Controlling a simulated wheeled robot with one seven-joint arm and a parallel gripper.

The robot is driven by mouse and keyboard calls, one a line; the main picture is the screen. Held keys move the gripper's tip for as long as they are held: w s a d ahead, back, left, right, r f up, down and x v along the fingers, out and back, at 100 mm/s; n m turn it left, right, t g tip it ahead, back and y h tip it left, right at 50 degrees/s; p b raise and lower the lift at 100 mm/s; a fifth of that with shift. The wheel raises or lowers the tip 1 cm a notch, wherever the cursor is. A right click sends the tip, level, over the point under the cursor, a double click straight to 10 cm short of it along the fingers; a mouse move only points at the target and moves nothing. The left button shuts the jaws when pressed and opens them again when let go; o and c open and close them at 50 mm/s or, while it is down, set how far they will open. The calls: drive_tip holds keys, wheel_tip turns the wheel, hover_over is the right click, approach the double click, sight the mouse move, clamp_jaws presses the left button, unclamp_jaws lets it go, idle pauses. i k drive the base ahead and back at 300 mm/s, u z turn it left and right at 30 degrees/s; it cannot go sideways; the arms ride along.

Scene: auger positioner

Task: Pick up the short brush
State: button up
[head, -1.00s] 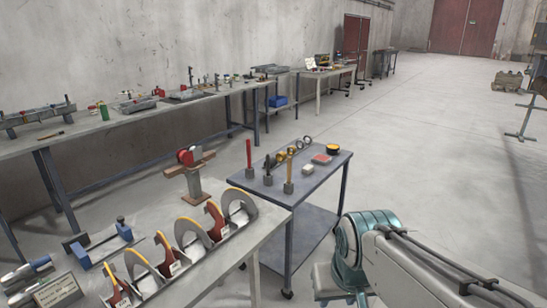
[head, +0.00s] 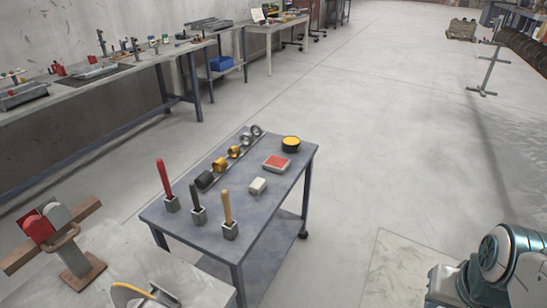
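Three upright handles stand in small grey square blocks near the front left edge of the cart (head: 265,222): a red one (head: 164,178), a dark one (head: 195,197) and a light wooden one (head: 227,206). The dark handle looks the shortest. No bristles can be made out, so I cannot tell for certain which is the short brush. Part of my arm (head: 500,262) shows at the lower right, to the right of the cart and apart from it. My gripper is out of view.
The cart also holds a row of rolls (head: 234,151), a red-topped box (head: 277,163), a yellow-topped round tin (head: 291,143) and a small white block (head: 257,186). A vise-like stand (head: 70,250) is at left. Open floor (head: 400,150) lies right of the cart.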

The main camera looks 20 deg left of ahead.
sight(194, 193)
drive_tip(key=u, duration=0.05)
drive_tip(key=i, duration=1.4)
drive_tip(key=u, duration=1.4)
drive_tip(key=i, duration=0.9)
drive_tip(key=u, duration=1)
